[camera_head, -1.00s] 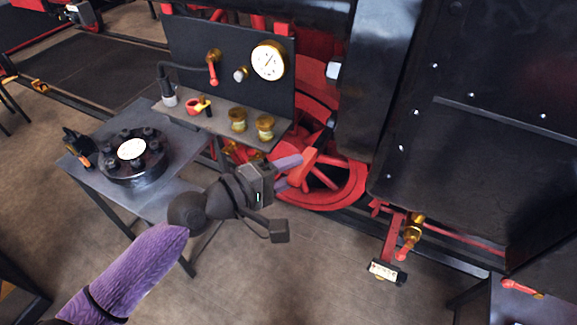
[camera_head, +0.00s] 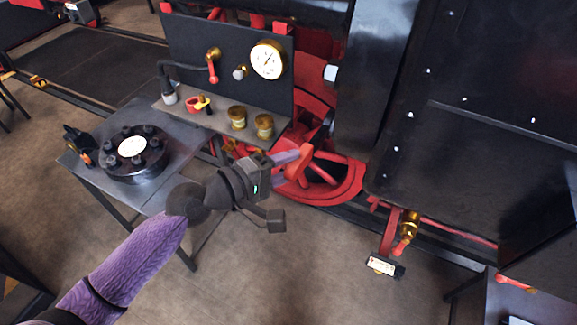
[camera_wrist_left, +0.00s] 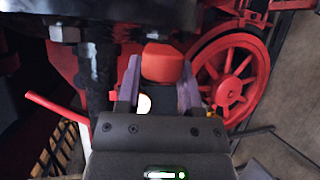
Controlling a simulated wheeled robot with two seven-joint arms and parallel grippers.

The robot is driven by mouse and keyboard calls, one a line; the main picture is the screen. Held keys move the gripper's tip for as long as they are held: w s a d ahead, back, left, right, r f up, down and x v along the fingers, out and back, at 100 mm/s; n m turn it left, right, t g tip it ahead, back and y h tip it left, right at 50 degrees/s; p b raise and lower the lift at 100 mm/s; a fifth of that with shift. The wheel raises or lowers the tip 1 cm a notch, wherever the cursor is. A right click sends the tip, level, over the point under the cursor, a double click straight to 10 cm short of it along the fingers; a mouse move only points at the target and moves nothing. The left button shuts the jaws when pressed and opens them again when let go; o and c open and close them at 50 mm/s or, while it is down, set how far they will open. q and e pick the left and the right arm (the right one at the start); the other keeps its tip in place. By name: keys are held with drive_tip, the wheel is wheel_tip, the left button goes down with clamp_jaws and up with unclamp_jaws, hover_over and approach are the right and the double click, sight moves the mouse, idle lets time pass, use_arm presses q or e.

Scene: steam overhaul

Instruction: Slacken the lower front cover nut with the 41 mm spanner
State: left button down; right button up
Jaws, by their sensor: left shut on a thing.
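My left gripper (camera_head: 293,169) is shut on an orange-red, block-shaped grip (camera_head: 301,164) in front of the engine's red wheel. In the left wrist view this red grip (camera_wrist_left: 163,62) sits between the two purple fingers. The rest of the held thing is hidden, so I cannot read a size or see spanner jaws. A pale nut also shows at the left in the left wrist view (camera_wrist_left: 65,34). I cannot tell which is the lower front one. My right gripper is out of view.
A grey side table (camera_head: 165,190) holds a black bolted flange (camera_head: 133,153). A shelf (camera_head: 215,122) with brass fittings and a gauge panel (camera_head: 230,50) stands behind my gripper. A brass valve (camera_head: 410,225) hangs low at right. The floor in front is clear.

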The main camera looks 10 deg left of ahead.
use_arm(q)
drive_tip(key=shift+w+a+b, duration=0.25)
drive_tip(key=shift+a+b, duration=0.35)
drive_tip(key=shift+a, duration=0.2)
drive_tip(key=shift+w+a+b, duration=0.3)
drive_tip(key=shift+a+b, duration=0.35)
drive_tip(key=shift+a, duration=0.15)
drive_tip(key=shift+w+a+b, duration=0.25)
drive_tip(key=shift+a+b, duration=0.35)
drive_tip(key=shift+a, duration=0.2)
drive_tip(key=s+a+b, duration=0.3)
drive_tip(key=s+a, duration=0.5)
drive_tip(key=s, duration=0.4)
drive_tip(key=shift+b, duration=0.3)
